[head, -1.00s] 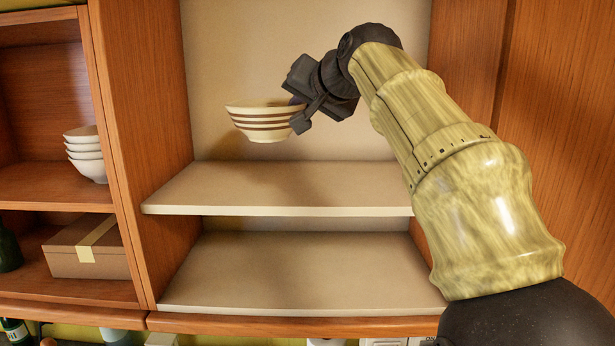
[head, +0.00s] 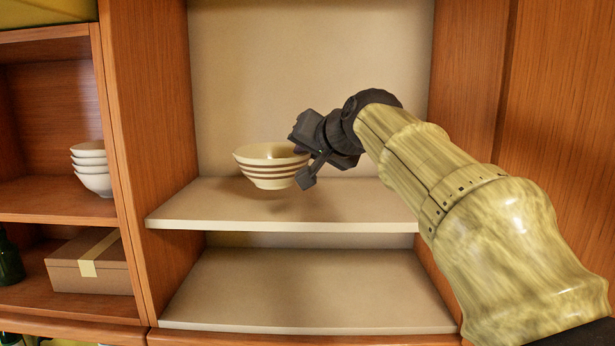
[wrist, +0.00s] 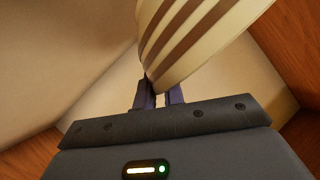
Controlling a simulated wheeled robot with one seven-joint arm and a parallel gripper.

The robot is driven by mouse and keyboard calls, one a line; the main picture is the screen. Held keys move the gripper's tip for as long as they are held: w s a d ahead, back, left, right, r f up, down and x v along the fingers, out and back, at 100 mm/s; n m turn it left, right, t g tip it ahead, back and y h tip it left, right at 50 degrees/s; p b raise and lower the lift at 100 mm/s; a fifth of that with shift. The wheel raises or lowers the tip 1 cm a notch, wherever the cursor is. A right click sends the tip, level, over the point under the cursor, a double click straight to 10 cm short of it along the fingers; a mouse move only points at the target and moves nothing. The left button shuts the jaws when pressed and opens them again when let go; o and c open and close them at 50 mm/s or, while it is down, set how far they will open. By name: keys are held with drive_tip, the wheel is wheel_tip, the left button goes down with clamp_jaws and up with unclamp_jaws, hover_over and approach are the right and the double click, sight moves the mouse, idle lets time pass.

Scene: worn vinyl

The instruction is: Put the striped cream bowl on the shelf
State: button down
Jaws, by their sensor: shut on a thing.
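The striped cream bowl (head: 270,168), cream with brown bands, is upright in the head view, a little above the cream shelf board (head: 330,217). A shadow lies on the board under it. My gripper (head: 306,170) is shut on the bowl's right side. In the wrist view the bowl (wrist: 195,40) fills the top middle, and the fingers of my gripper (wrist: 158,92) meet at its wall. The far side of the bowl is hidden in that view.
A lower cream board (head: 310,290) is empty. Wooden side walls (head: 150,110) close in the bay. The left bay holds stacked white bowls (head: 92,170), a taped cardboard box (head: 92,268) and a dark green bottle (head: 8,262). The upper board is otherwise clear.

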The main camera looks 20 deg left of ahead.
drive_tip(key=shift+f, duration=0.25)
drive_tip(key=shift+f, duration=0.1)
drive_tip(key=shift+f, duration=1.75)
drive_tip(key=c, duration=1.5)
unclamp_jaws()
drive_tip(key=b+v, duration=0.3)
drive_tip(key=v, duration=0.9)
drive_tip(key=shift+f+b, duration=0.1)
drive_tip(key=shift+b, duration=0.3)
